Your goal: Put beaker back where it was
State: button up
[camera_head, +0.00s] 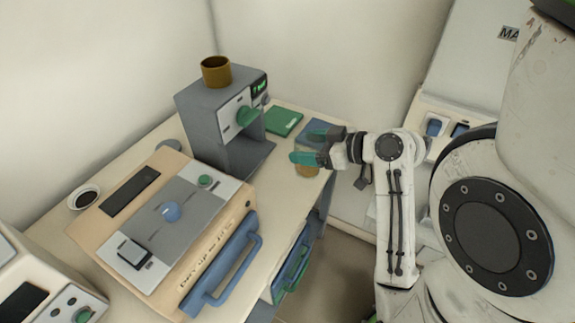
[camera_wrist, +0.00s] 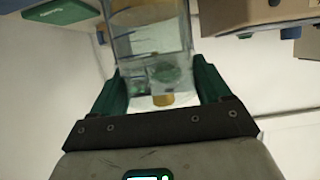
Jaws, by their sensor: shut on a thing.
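The clear beaker (camera_wrist: 150,45) fills the upper middle of the wrist view, with an amber layer in it. It lies between the two green fingers of my gripper (camera_wrist: 160,72), which is shut on it. In the head view my gripper (camera_head: 312,148) is over the table's far right end, and the amber part of the beaker (camera_head: 306,169) shows just below the fingers. The fingers hide most of its glass. I cannot tell whether its base touches the table.
A grey coffee machine (camera_head: 225,120) with a brown cup (camera_head: 216,71) on top stands left of my gripper. A green book (camera_head: 283,121) and a blue one (camera_head: 315,130) lie behind.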

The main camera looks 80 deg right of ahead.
jog(key=shift+w+d+f+p, duration=0.15)
jog(key=shift+w+d+f, duration=0.75)
jog(key=shift+f, duration=0.75)
jog(key=shift+w+d+f+p, duration=0.15)
jog(key=shift+w+d+f, duration=0.4)
jog(key=shift+w+f, duration=0.85)
jog(key=shift+w+d+f+p, duration=0.15)
jog(key=shift+w+d+f, duration=0.6)
jog(key=shift+f, duration=1.15)
jog(key=shift+f, duration=0.15)
jog(key=o, duration=1.2)
jog(key=shift+c, duration=0.2)
